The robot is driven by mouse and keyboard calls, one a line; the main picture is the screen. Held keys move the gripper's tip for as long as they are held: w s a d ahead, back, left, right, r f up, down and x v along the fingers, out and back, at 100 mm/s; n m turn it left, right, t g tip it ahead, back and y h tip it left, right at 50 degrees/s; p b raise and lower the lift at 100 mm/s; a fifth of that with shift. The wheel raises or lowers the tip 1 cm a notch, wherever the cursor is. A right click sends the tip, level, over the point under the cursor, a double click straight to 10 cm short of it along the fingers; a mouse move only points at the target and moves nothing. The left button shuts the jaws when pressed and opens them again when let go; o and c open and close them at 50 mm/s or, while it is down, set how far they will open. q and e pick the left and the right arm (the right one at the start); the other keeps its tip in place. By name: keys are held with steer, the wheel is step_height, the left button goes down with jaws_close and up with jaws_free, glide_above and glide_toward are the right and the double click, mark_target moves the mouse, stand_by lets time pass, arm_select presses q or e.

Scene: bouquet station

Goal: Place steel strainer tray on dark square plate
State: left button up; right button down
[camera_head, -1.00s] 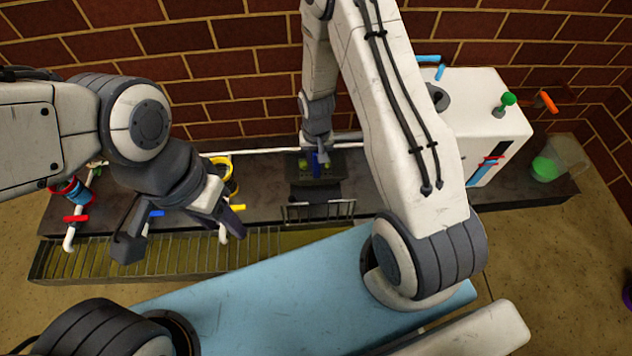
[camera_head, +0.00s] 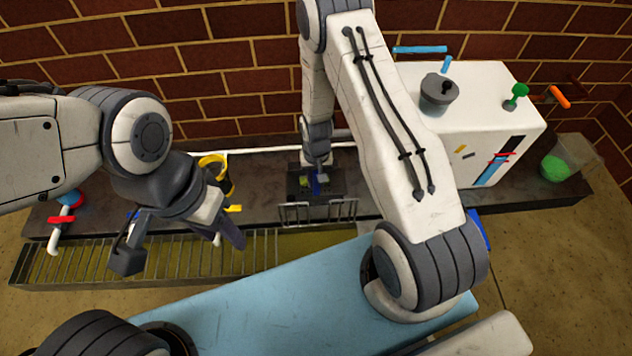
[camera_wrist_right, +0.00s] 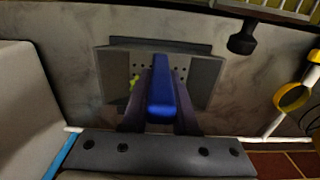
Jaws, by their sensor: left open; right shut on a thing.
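My right gripper (camera_head: 317,165) is shut on the blue handle (camera_wrist_right: 161,95) of the steel strainer tray (camera_wrist_right: 205,78), a grey tray with small holes in its floor and sloped sides. In the head view the tray is small and partly covered by the gripper. A dark plate (camera_head: 299,189) shows around and under it, and a dark edge strip shows beyond the tray in the right wrist view (camera_wrist_right: 160,43). I cannot tell whether tray and plate touch. My left gripper (camera_head: 178,248) is open and empty over the slatted grate at the left.
A wire rack (camera_head: 318,212) stands at the counter's front edge by the plate. A yellow ring-shaped item (camera_head: 214,164) is on the left. A white machine (camera_head: 478,110) stands on the right, with a green item (camera_head: 555,168) beyond it. A brick wall is behind.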

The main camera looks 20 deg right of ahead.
steer(key=shift+w+d+f, duration=0.1)
steer(key=shift+w+f, duration=0.3)
steer(key=shift+f, duration=0.05)
arm_select(q)
steer(key=shift+f, duration=0.6)
arm_select(e)
steer(key=shift+r, duration=0.2)
steer(key=shift+f, duration=0.1)
steer(key=c, duration=0.7)
jaws_free()
